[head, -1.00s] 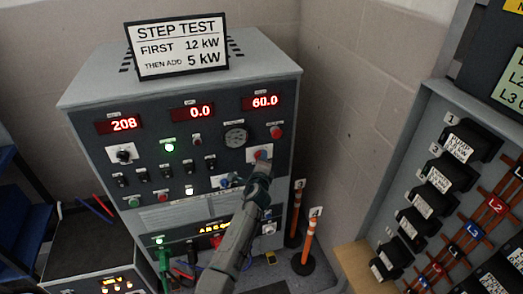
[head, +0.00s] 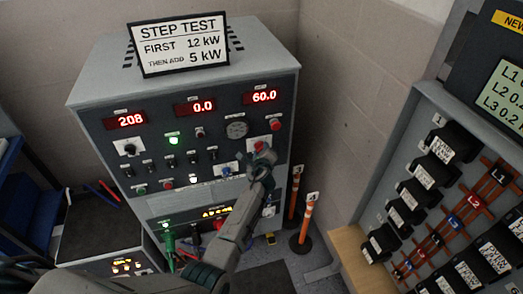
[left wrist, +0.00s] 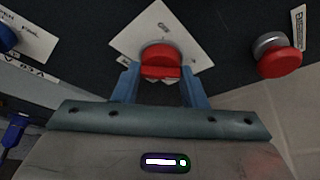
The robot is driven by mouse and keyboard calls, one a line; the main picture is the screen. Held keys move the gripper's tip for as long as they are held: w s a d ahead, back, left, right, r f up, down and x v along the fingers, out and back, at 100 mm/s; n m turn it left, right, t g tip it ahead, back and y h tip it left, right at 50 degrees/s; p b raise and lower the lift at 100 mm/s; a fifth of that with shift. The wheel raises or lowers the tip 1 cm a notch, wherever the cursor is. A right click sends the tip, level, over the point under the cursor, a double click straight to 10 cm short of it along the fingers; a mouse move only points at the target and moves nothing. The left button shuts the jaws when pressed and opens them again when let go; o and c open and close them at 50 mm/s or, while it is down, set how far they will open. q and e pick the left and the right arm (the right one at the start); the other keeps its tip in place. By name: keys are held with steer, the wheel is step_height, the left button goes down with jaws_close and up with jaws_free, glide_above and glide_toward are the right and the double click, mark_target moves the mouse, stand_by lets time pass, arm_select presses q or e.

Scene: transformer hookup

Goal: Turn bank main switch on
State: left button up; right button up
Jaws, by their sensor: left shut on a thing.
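The load bank (head: 120,84) is a grey cabinet with a dark front panel. A red rotary switch knob (head: 259,146) on a white plate sits at the panel's right side, below the round gauge. The knob shows large in the left wrist view (left wrist: 161,57), with a flat red grip bar. My left gripper (head: 263,158) is at this knob, shut on it, with one blue finger on each side in the left wrist view (left wrist: 165,82). The plate's lettering is too small to read surely. My right gripper is out of view.
A second red button (left wrist: 278,56) stands close to the right of the knob. Displays read 208, 0.0 and 60.0. Orange-white posts (head: 306,219) stand right of the cabinet. A breaker panel (head: 388,190) is at the right.

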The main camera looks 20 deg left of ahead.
arm_select(q)
steer(key=shift+r, duration=0.1)
steer(key=o, duration=1)
steer(key=shift+c, duration=0.2)
steer(key=v, duration=1)
steer(key=shift+s, duration=0.35)
